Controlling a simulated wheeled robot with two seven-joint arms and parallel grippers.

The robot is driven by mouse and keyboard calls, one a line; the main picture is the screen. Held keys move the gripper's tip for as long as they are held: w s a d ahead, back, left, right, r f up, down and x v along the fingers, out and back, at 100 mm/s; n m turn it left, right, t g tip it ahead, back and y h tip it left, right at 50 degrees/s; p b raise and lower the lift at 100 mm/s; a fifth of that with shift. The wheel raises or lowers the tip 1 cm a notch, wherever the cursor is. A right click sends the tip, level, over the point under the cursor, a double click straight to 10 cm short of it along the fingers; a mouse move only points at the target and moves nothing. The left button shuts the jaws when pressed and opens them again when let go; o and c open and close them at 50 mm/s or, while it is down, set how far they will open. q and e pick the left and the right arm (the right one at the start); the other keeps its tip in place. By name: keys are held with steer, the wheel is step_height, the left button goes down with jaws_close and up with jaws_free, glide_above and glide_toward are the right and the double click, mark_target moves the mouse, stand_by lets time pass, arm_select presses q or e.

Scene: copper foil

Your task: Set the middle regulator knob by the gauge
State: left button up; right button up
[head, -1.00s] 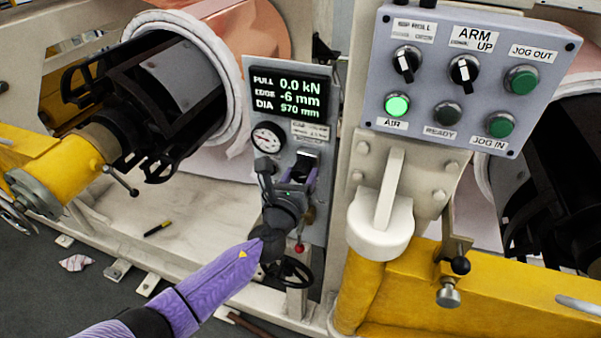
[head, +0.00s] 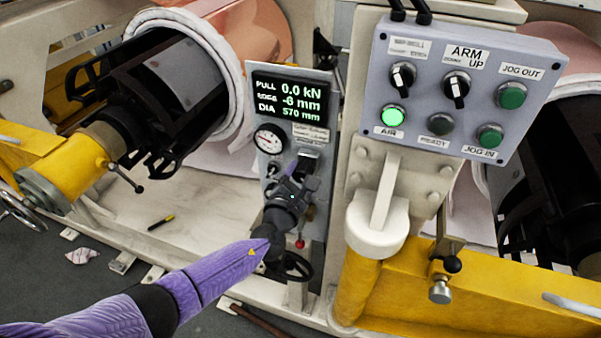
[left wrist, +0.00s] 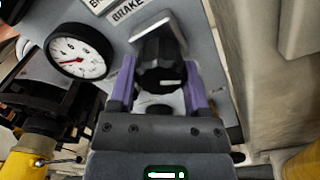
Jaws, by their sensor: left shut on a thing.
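My left gripper (head: 301,172) is at the grey panel below the display, shut on a black knob (left wrist: 160,62). In the left wrist view, its two purple fingers (left wrist: 158,88) stand on either side of the knob. In the head view the gripper and wrist hide most of the knob. The round white gauge (head: 270,138) is up and left of the knob; it also shows in the left wrist view (left wrist: 76,51), with a red needle lying toward the lower left. The dial figures are too small to read surely. My right gripper is not in view.
The display (head: 291,97) above the gauge reads 0.0 kN, -6 mm and 570 mm. A "BRAKE" label (left wrist: 128,10) is above the knob. A red-tipped lever (head: 300,243) and black handwheel (head: 290,266) are below my gripper. A control box (head: 463,90) stands to the right.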

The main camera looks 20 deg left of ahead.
arm_select(q)
steer(key=shift+f+m+p, duration=0.1)
steer(key=shift+m+p, duration=0.2)
steer(key=shift+m, duration=0.8)
steer(key=o, duration=1.3)
steer(key=shift+c, duration=0.2)
steer(key=shift+s, duration=0.3)
steer(key=s+p, duration=0.2)
steer(key=s, duration=0.7)
steer(key=shift+s+a+p, duration=0.15)
steer(key=shift+s+p, duration=0.05)
steer(key=shift+p, duration=0.15)
